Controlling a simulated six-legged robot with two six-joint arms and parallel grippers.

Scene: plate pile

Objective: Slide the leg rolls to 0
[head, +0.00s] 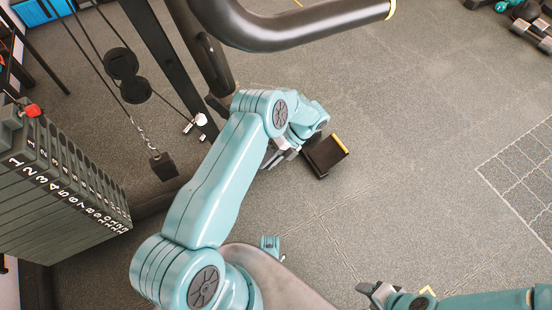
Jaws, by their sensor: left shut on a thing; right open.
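My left gripper (281,153) is down by the machine's frame, beyond my bent teal arm. It is shut on a dark part, mostly hidden by the wrist. A dark brown block (325,157) with a yellow edge shows just right of the wrist; it may be part of the leg rolls, but I cannot tell. No scale or 0 mark for the rolls can be made out. My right gripper (376,293) is open and empty at the bottom edge, apart from the machine.
A numbered weight stack (62,185) with a red knob stands at the left. Cables, pulleys (127,75) and a dark upright (205,60) are behind my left arm. A thick curved dark bar (290,28) crosses the top. Dumbbells (530,35) lie at top right. The floor at right is clear.

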